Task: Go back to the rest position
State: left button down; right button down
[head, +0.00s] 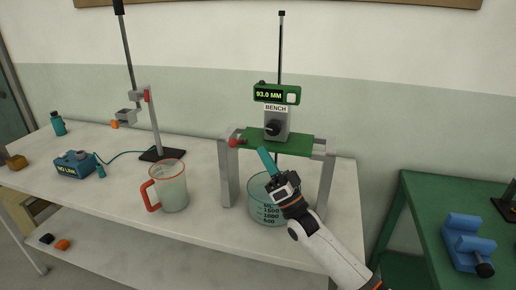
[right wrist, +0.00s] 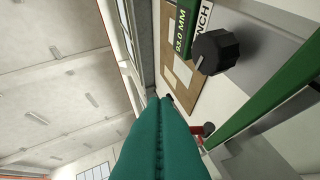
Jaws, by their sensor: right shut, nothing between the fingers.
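My right gripper (head: 264,154) reaches in from the lower right in the head view, its teal fingers pointing up and to the left. The fingers are shut together with nothing between them; in the right wrist view the closed fingers (right wrist: 160,125) fill the lower middle. They show in front of the green-topped stand (head: 300,143), near the bench gauge (head: 277,122) with its black knob (head: 272,129). The knob also shows in the right wrist view (right wrist: 212,52), apart from the fingers. The gauge display (head: 268,95) reads 93.0 MM. My left gripper is out of view.
A glass beaker (head: 262,208) stands under the stand, partly hidden by my right gripper. A red-handled jug (head: 172,188), a clamp stand (head: 154,122) and a blue box (head: 73,167) are to the left. A green table (head: 420,215) stands at right, with a blue part (head: 465,240).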

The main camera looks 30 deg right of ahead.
jog(key=s+a+f+n+g+h, duration=0.1)
jog(key=s+a+f+g, duration=0.1)
jog(key=a+f+g, duration=0.35)
jog(key=s+a+f+n+g+h, duration=0.1)
jog(key=s+a+f+g, duration=0.1)
jog(key=f, duration=0.7)
jog(key=s+a+f+n+g+h, duration=0.1)
jog(key=s+a+f+g, duration=0.25)
jog(key=f, duration=0.35)
jog(key=s+a+f+n+g+h, duration=0.15)
jog(key=s+f+g, duration=0.4)
jog(key=s, duration=0.55)
jog(key=s+a+f+n+g+h, duration=0.1)
jog(key=s+a+f+n+g, duration=0.25)
jog(key=s+g, duration=0.55)
jog(key=s+f, duration=0.3)
jog(key=f, duration=2.4)
jog(key=s+d+f, duration=0.1)
jog(key=s+f, duration=0.6)
jog(key=s, duration=0.1)
jog(key=s+d+f, duration=0.2)
jog(key=s+f, duration=0.6)
jog(key=shift+d+f+b, duration=0.2)
jog(key=shift+d+b, duration=0.1)
jog(key=shift+b, duration=0.1)
